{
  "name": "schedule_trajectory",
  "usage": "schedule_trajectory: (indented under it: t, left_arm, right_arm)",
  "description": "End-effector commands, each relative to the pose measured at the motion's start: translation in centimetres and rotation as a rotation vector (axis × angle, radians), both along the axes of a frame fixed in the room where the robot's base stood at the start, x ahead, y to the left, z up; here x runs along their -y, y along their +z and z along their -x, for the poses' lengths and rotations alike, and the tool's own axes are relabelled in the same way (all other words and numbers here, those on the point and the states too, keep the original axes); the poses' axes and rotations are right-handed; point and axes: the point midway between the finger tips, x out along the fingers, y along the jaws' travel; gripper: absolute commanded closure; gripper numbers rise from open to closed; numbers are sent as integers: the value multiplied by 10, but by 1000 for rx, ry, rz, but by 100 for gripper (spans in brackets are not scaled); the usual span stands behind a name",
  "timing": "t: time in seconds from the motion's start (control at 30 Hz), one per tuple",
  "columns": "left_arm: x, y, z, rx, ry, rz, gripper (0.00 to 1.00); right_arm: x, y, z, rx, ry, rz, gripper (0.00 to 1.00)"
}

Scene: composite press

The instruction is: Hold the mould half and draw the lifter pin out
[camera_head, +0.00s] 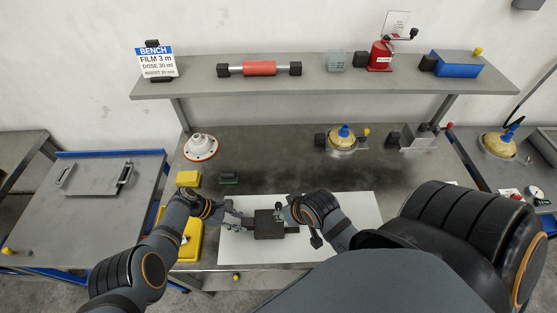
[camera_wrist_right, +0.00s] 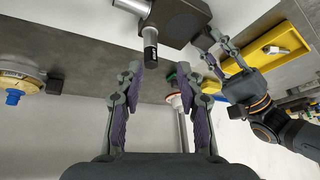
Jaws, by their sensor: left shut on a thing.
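The mould half, a dark grey block (camera_head: 268,225), lies on the white mat (camera_head: 350,215). In the right wrist view its dark body (camera_wrist_right: 180,20) shows at the top. My left gripper (camera_head: 244,219) is shut on its left side; it also shows in the right wrist view (camera_wrist_right: 212,50). What looks like the lifter pin, a pale shaft with a black end (camera_wrist_right: 150,48), sticks out of the block towards my right gripper. My right gripper (camera_wrist_right: 160,75) is open and empty, its fingertips just short of the black end. In the head view its own wrist partly hides it.
A yellow tray (camera_head: 188,249) stands left of the mat, with a yellow block (camera_head: 188,178) behind it. A green-and-black item (camera_head: 229,178) and a white flanged part (camera_head: 201,147) sit further back.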

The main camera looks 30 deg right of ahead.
Motion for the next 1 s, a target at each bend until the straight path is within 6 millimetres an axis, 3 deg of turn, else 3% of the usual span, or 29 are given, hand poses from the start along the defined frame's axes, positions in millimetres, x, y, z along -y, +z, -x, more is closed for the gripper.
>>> schedule_trajectory:
  t: [0.13,0.37,0.8,1.0]
  left_arm:
    - [0,0,0,0,0,0,100]
    - [0,0,0,-1,-1,0,100]
    - [0,0,0,0,-1,-1,100]
    - [0,0,0,1,0,-1,100]
  right_arm:
    - [11,14,-7,41,35,74,63]
    - [12,11,-10,43,38,81,63]
    - [12,-46,-43,43,38,78,63]
    - [12,-61,-51,43,38,78,63]
